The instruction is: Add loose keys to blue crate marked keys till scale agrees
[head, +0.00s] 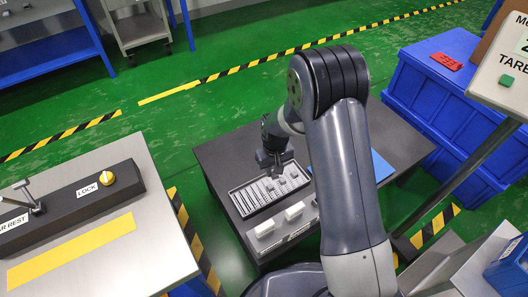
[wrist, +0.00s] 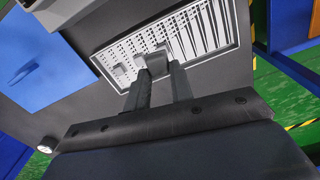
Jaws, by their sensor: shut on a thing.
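My gripper (head: 270,163) is over the grey tray (head: 236,202) on the dark table, pointing down. In the wrist view its two fingers (wrist: 158,74) are shut on a small grey block, a loose key (wrist: 152,62), at the tray's near edge. Other grey keys (head: 281,180) lie in the slotted tray; one also shows in the wrist view (wrist: 121,69). A small blue crate (head: 507,268) with a white label is cut off at the lower right; its marking is unreadable. The scale display (head: 505,60) reading TARE, with a green button, is partly cut off at the upper right.
Two white blocks (head: 294,211) sit in front of the tray. A blue sheet (head: 381,165) lies behind my arm. Large blue bins (head: 450,100) with a red object (head: 446,61) stand right. A steel bench (head: 150,235) with a LOCK knob (head: 107,180) is left.

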